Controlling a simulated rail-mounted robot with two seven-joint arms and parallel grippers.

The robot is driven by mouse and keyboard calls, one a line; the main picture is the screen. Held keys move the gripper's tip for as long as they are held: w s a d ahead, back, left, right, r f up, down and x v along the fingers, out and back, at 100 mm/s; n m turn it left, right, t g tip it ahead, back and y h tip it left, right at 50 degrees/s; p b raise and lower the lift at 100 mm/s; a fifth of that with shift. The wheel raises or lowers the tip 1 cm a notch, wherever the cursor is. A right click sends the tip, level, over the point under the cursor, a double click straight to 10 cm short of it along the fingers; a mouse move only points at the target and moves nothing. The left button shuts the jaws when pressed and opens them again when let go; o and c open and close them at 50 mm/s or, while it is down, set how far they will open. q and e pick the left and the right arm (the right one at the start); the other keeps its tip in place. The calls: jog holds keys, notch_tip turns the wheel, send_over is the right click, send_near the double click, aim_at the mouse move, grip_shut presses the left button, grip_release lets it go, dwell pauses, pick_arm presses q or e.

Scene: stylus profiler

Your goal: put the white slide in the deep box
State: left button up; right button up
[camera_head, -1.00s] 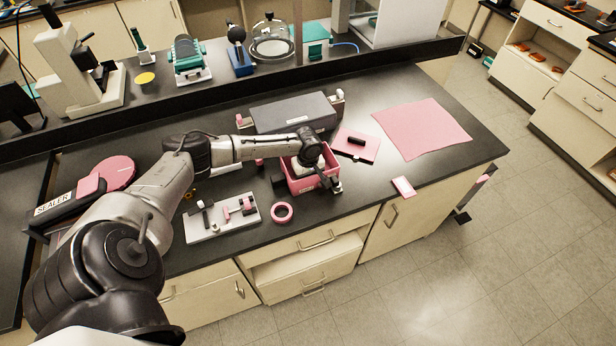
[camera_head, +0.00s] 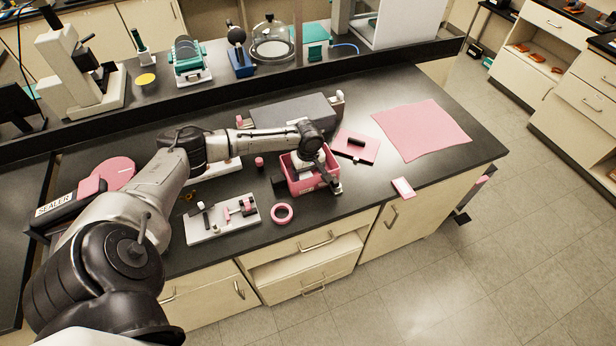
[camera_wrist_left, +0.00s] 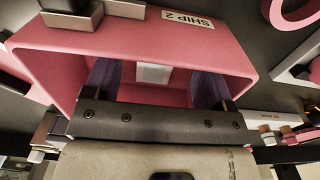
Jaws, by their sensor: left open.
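The deep box is a pink open box (camera_head: 312,184) near the front of the bench, and it fills much of the left wrist view (camera_wrist_left: 235,52), with a "SHIP 2" label on its rim side. The white slide (camera_wrist_left: 153,73) shows as a small white piece inside the box, seen between my fingers. My left gripper (camera_wrist_left: 155,80) is open, its dark fingers spread and reaching into the box. In the head view my left wrist is over the box and hides part of its inside. Whether the slide touches a finger or the box floor, I cannot tell. My right gripper is not in view.
A pink ring (camera_head: 282,213) and a white fixture board (camera_head: 222,220) lie left of the box. A grey case (camera_head: 293,112) stands behind it. A pink tray (camera_head: 357,147) and a pink mat (camera_head: 421,129) lie to the right. A small pink-white packet (camera_head: 403,187) lies near the front edge.

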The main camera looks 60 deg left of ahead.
pick_arm(q)
notch_tip(320, 180, up, 9)
jog(key=shift+f, duration=0.15)
dwell(0.5)
